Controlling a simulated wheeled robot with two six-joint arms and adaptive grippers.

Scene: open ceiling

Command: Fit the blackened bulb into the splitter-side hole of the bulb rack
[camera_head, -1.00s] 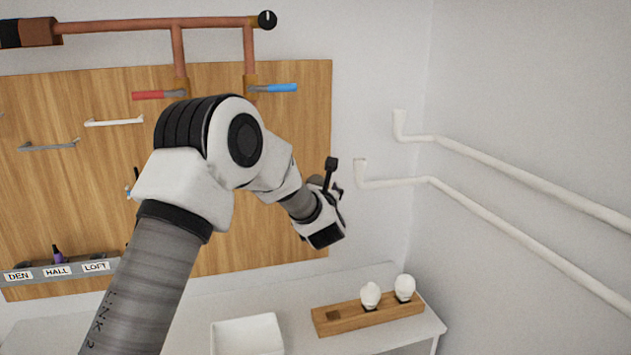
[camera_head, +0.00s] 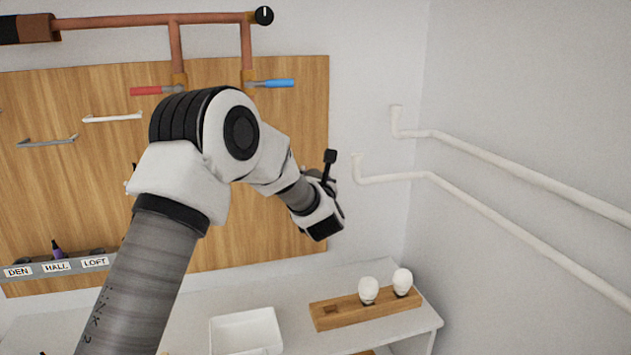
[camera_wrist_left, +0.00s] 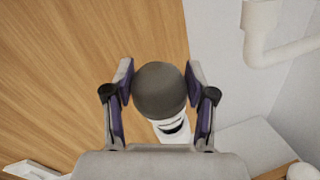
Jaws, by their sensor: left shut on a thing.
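My left gripper (camera_wrist_left: 160,80) is shut on the blackened bulb (camera_wrist_left: 158,92), a dark grey globe between its purple-lined fingers in the left wrist view. A white part with a dark band shows just below the globe there. In the head view my left wrist (camera_head: 318,215) is in front of the wall, above and left of the bulb rack; the fingers and held bulb cannot be made out. The wooden bulb rack (camera_head: 347,317) lies on the white counter with two white bulbs (camera_head: 368,290) (camera_head: 402,281) upright in it. Its left hole (camera_head: 331,310) is empty.
A white open bin (camera_head: 245,330) stands left of the rack. Two white pipes (camera_head: 480,220) run along the right wall. Behind my arm is a wood panel (camera_head: 295,130) with valves and handles, and a labelled strip (camera_head: 60,267) at lower left.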

